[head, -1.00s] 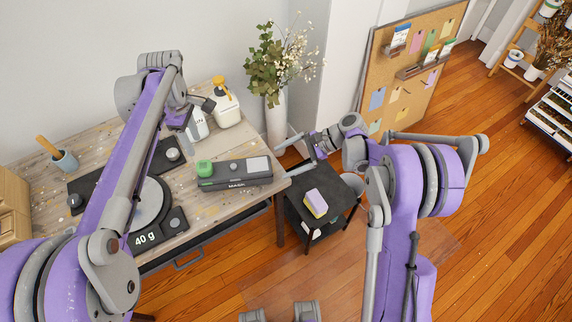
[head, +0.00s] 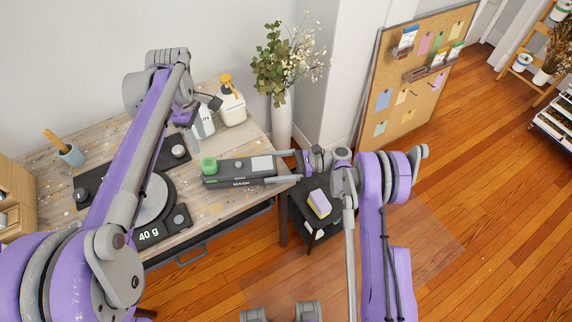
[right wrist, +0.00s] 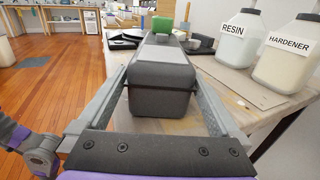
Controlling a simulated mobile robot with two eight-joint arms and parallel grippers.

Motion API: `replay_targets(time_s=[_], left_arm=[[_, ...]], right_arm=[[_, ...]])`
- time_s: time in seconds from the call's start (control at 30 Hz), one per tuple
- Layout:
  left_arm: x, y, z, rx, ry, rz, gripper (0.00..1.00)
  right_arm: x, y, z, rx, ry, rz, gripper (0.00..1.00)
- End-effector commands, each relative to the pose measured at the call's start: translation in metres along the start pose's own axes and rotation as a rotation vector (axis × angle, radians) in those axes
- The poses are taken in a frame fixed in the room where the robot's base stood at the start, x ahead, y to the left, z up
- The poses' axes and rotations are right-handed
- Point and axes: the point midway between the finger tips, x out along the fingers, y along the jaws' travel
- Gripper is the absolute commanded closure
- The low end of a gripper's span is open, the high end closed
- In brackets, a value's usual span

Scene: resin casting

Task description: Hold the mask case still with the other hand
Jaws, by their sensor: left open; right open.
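The mask case (head: 226,181), a long dark grey box marked MASK, lies on the workbench (head: 222,208) near its right end. In the right wrist view the case's near end (right wrist: 160,90) fills the space between my fingers. My right gripper (head: 276,166) is open, with one finger along each long side of that end; I cannot tell whether either finger touches it. My left gripper (head: 192,132) is open beside the white bottles, behind the scale; its fingers are partly hidden by the arm.
A green block (head: 209,166) stands at the case's left end. The resin bottle (right wrist: 238,38) and hardener bottle (right wrist: 290,58) stand nearby. A scale (head: 176,221) reads 40 g. A small black table (head: 331,218) holds a sponge (head: 319,203).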

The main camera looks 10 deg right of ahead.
Motion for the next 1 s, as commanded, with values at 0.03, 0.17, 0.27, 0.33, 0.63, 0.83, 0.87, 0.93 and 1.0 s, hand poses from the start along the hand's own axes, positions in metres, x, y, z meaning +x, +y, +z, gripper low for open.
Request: replay_targets(time_s=[0.03,0.17,0.27,0.33,0.63,0.83,0.87,0.93,1.0], left_arm=[[0.000,0.000,0.000,0.000,0.000,0.000,0.50],[0.000,0.000,0.000,0.000,0.000,0.000,0.50],[0.000,0.000,0.000,0.000,0.000,0.000,0.50],[0.000,0.000,0.000,0.000,0.000,0.000,0.50],[0.000,0.000,0.000,0.000,0.000,0.000,0.50],[0.000,0.000,0.000,0.000,0.000,0.000,0.50],[0.000,0.000,0.000,0.000,0.000,0.000,0.50],[0.000,0.000,0.000,0.000,0.000,0.000,0.50],[0.000,0.000,0.000,0.000,0.000,0.000,0.50]], right_arm=[[0.011,0.001,0.000,0.000,0.000,0.003,0.00],[0.034,0.001,0.000,-0.001,0.000,0.003,0.00],[0.047,0.000,0.000,-0.001,0.001,0.001,0.00],[0.053,0.000,0.000,-0.001,0.001,0.001,0.00],[0.062,0.000,0.000,-0.001,0.001,-0.001,0.00],[0.062,0.000,0.000,-0.001,0.001,-0.001,0.13],[0.062,0.000,0.000,-0.001,0.001,-0.001,0.18],[0.062,0.000,0.000,-0.001,0.001,-0.001,0.31],[0.062,0.000,0.000,-0.001,0.001,-0.001,0.43]])
